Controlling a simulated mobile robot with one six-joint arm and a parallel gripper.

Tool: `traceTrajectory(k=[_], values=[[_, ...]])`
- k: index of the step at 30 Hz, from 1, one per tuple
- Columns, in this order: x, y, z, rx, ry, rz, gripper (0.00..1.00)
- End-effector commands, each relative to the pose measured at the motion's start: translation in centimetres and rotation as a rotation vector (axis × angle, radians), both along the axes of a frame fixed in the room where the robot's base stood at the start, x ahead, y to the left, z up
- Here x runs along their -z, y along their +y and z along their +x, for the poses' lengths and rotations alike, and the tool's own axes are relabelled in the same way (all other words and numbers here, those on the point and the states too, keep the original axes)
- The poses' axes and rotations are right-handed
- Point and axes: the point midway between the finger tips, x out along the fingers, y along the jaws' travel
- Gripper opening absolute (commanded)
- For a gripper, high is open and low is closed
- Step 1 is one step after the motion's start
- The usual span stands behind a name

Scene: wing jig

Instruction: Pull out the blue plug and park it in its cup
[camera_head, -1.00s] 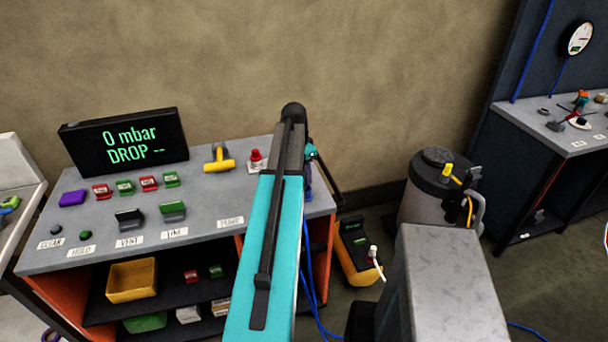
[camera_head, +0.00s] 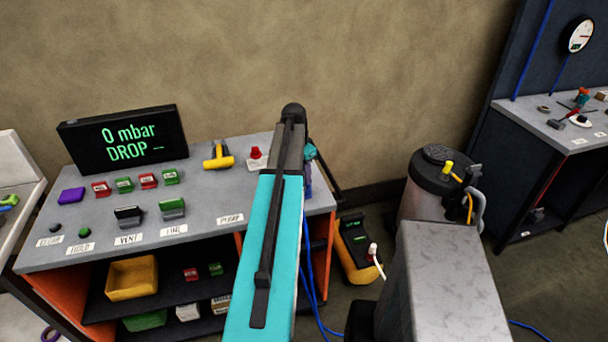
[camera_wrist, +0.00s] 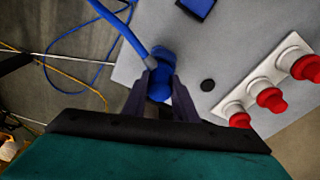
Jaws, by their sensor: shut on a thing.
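The blue plug (camera_wrist: 161,56) is between the fingers of my gripper (camera_wrist: 160,82) in the wrist view. The gripper is shut on it. A blue hose (camera_wrist: 122,27) runs from the plug up and to the left. The plug is over the grey bench top (camera_wrist: 175,42) near its edge; I cannot tell whether it touches anything below. A blue block-like thing (camera_wrist: 197,7) is cut off at the top; I cannot tell whether it is the cup. A round black spot (camera_wrist: 207,85) lies right of the plug. In the head view my arm hides most of the gripper.
Red knobs on white bases (camera_wrist: 268,98) stand close on the right in the wrist view. In the head view, a yellow-handled valve (camera_head: 219,158) and a display (camera_head: 124,141) are on the bench. A yellow device (camera_head: 357,250) stands on the floor.

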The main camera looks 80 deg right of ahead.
Motion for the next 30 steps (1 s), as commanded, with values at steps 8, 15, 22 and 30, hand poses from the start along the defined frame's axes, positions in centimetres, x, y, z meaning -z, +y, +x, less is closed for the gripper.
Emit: traceTrajectory(k=[8, 15, 22, 30], values=[[0.37, -0.01, 0.02, 0.000, 0.000, 0.000, 0.04], [0.30, -0.01, 0.03, 0.000, 0.000, 0.000, 0.41], [0.31, 0.00, 0.05, -0.001, 0.000, 0.000, 0.47], [0.03, 0.01, 0.08, -0.001, 0.000, -0.001, 0.47]])
